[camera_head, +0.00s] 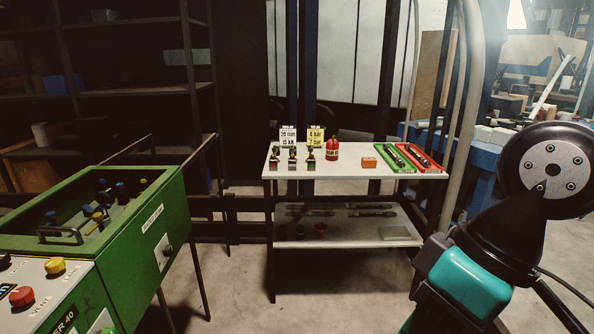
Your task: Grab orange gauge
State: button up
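A small orange block (369,163) lies on the white top of the table (345,172), right of the middle. It is the only clearly orange thing on the table, but it is too small for me to read any marks on it. It looks free-standing, with bare tabletop around it. My arm rises at the right edge of the picture, apart from the table. My gripper is not in view.
Left of the block stand a red bottle (332,148) and several small dark fittings. A green tray (380,149) and a red tray (436,168) lie to its right. A green machine (150,230) stands at the left. Floor before the table is clear.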

aim_at(366, 162)
jog(key=z, duration=0.1)
jog(key=i, duration=3)
jog(key=z, duration=0.1)
